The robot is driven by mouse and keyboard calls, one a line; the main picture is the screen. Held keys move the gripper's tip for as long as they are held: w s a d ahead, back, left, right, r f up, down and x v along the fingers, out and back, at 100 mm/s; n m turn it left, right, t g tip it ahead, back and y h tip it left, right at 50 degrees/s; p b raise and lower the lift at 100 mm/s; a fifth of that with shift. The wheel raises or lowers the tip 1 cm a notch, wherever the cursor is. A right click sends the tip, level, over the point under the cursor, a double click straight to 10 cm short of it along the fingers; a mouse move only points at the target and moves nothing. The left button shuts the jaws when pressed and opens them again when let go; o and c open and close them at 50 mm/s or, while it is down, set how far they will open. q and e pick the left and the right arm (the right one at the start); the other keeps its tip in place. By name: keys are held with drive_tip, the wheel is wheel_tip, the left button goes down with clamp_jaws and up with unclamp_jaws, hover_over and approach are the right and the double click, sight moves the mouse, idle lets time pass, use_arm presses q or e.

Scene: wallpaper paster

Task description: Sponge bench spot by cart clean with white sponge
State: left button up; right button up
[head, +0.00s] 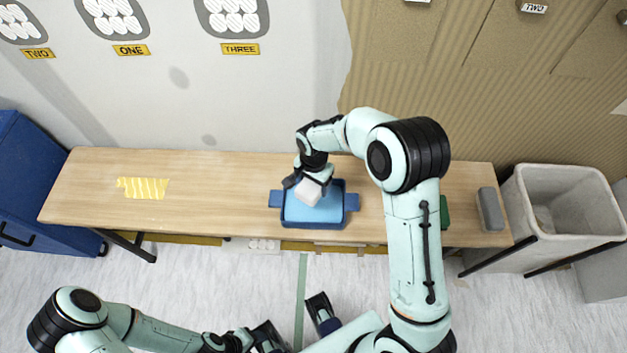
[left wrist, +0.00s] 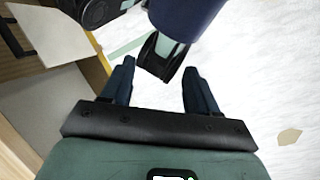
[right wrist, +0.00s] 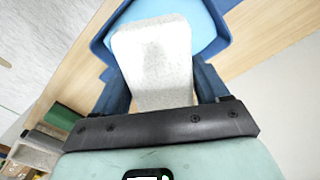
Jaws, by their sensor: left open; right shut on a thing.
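The white sponge (head: 309,191) is held in my right gripper (head: 308,180), over the blue tray (head: 353,202) of light blue liquid on the bench (head: 230,190). In the right wrist view the sponge (right wrist: 155,60) sits between the fingers, with a faint grey mark on its face. I cannot tell whether it touches the liquid. A yellow striped spot (head: 143,188) lies on the bench's left part, near the blue cart (head: 30,190). My left gripper (left wrist: 160,80) is open and empty, low in front of the bench, away from the spot.
A green block (head: 445,212), partly behind my right arm, and a grey block (head: 490,208) lie on the bench's right end. A grey bin (head: 565,205) stands to the right. The bench is clear between the spot and the tray. A wall runs behind it.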

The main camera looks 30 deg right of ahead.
drive_tip(key=shift+f+b, duration=0.45)
drive_tip(key=shift+f, duration=0.25)
wheel_tip(320, 180, down, 8)
drive_tip(key=b, duration=0.5)
drive_tip(key=shift+r, duration=0.25)
use_arm(q)
drive_tip(key=shift+t, duration=0.4)
drive_tip(key=f, duration=0.2)
drive_tip(key=w+f, duration=0.1)
drive_tip(key=f, duration=0.2)
drive_tip(key=shift+w, duration=0.2)
use_arm(e)
drive_tip(key=shift+f, duration=0.1)
drive_tip(key=shift+f, duration=1.35)
